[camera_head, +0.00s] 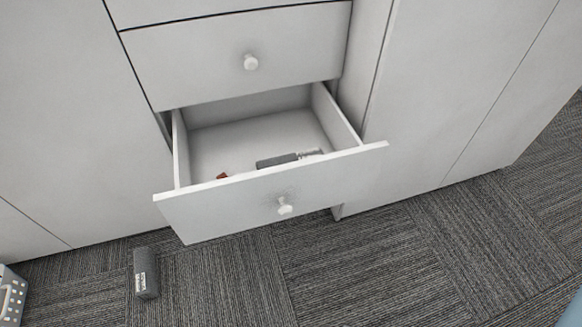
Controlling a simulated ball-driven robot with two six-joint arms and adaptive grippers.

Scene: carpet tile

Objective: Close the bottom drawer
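The bottom drawer (240,204) is white and stands pulled well out from the white cabinet. Its round knob (284,206) sits in the middle of the front panel. Inside lie a dark grey item (277,161), a small light item (310,153) beside it and a small reddish item (222,176), partly hidden by the front panel. The drawer above (190,62) is shut and has a similar knob (250,62). Neither of my grippers shows in the head view.
A dark grey box-like object with a pale label (146,273) is on the carpet at the lower left, near the drawer. A light perforated object (12,296) shows at the left edge. Carpet to the right of the drawer (430,260) is clear.

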